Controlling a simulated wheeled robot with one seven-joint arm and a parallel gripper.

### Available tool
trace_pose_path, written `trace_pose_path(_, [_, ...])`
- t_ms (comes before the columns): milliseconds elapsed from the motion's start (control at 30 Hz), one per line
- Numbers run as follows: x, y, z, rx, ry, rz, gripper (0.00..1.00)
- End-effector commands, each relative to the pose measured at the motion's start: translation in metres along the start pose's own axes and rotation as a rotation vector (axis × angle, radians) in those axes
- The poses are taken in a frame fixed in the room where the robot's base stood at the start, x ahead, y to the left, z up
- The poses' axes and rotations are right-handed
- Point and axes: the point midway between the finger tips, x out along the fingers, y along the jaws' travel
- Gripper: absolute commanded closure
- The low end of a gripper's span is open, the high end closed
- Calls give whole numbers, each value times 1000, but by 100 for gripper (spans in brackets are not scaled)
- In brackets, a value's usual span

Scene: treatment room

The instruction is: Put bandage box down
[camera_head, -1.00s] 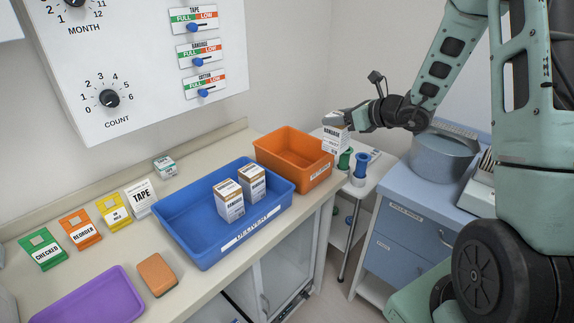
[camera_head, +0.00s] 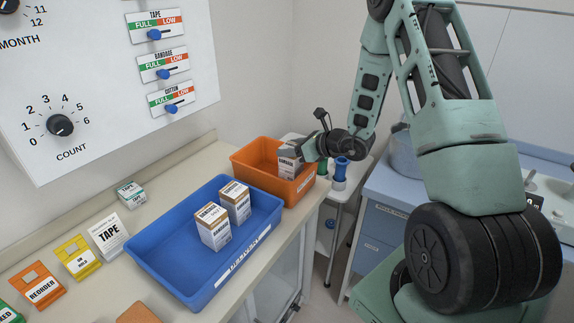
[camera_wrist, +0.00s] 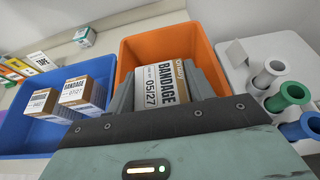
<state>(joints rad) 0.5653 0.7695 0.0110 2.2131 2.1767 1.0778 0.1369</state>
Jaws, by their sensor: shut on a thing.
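My gripper (camera_head: 306,152) is shut on a bandage box (camera_head: 289,160), white and brown, marked BANDAGE 05/27 in the wrist view (camera_wrist: 165,84). In the head view the box shows over the orange bin (camera_head: 250,158), near its right end. In the wrist view the bin's walls (camera_wrist: 203,42) show behind and to both sides of the box. I cannot tell whether the box touches the bin's floor. Two other bandage boxes (camera_head: 213,229) (camera_head: 235,203) stand upright in the blue delivery tray (camera_head: 165,250) to the left of the bin.
A tape box (camera_head: 131,194), a TAPE sign (camera_head: 108,235) and yellow (camera_head: 77,258) and orange (camera_head: 38,287) cards stand left on the counter (camera_head: 185,168). A white cart with blue (camera_head: 341,170) and green spools (camera_wrist: 292,92) is right of the bin.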

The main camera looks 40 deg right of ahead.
Motion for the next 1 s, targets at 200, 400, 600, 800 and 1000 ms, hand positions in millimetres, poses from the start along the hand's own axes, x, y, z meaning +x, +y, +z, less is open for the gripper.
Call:
trace_pose_path(200, [7,0,-15,1,0,1,76])
trace_pose_path(400, [16,0,-38,2,0,1,76])
trace_pose_path(600, [21,0,-49,-1,-1,0,76])
trace_pose_path(800, [21,0,-49,-2,-2,0,76])
trace_pose_path(1000, [22,0,-52,-1,-1,0,39])
